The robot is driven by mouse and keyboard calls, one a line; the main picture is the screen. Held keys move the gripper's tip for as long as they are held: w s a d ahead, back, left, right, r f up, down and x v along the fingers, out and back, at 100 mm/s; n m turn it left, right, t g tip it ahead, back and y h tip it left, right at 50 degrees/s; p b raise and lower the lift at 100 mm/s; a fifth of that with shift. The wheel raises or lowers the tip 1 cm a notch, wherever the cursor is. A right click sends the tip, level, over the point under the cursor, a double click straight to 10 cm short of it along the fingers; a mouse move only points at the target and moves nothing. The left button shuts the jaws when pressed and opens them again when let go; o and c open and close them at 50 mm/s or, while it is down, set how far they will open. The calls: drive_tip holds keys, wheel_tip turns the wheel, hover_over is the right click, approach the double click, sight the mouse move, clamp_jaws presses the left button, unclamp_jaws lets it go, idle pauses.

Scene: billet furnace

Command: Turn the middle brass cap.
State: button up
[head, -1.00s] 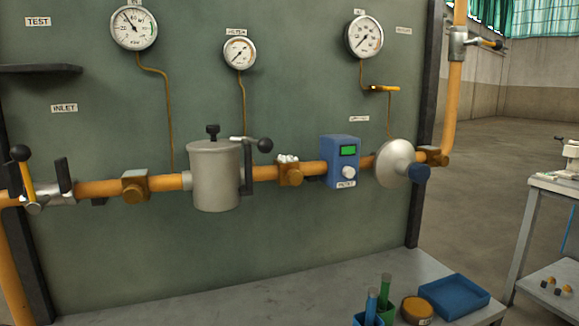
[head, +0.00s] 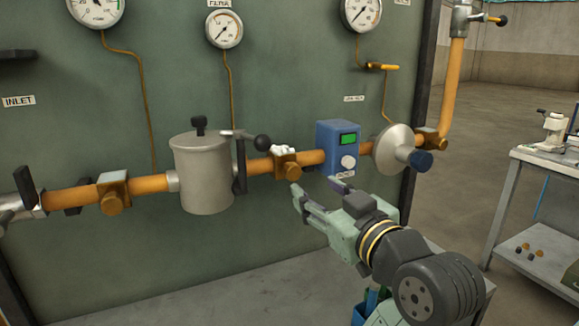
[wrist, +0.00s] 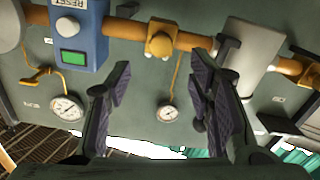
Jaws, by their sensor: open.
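The middle brass cap (head: 292,172) sits on a brass fitting on the orange pipe, between the grey canister and the blue meter box. In the wrist view, which is turned upside down, the brass cap (wrist: 160,44) shows near the top, between and beyond the fingers. My gripper (head: 314,189) is open and empty, just below and right of the cap in the head view, apart from it. The open fingers also show in the wrist view (wrist: 160,72). Similar brass caps sit at the left (head: 116,203) and right (head: 434,143) of the pipe.
The grey canister (head: 203,175) with a black-knobbed lever (head: 262,142) stands left of the cap. The blue meter box (head: 338,148) and a silver disc (head: 393,148) with a blue knob are right. Gauges (head: 224,28) hang above. A grey bench (head: 240,285) lies below.

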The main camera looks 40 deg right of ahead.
sight(295, 173)
drive_tip(key=p+x, duration=0.3)
drive_tip(key=x, duration=0.7)
drive_tip(key=shift+w+a, duration=0.1)
drive_tip(key=shift+a, duration=0.1)
drive_tip(key=shift+c, duration=0.4)
clamp_jaws()
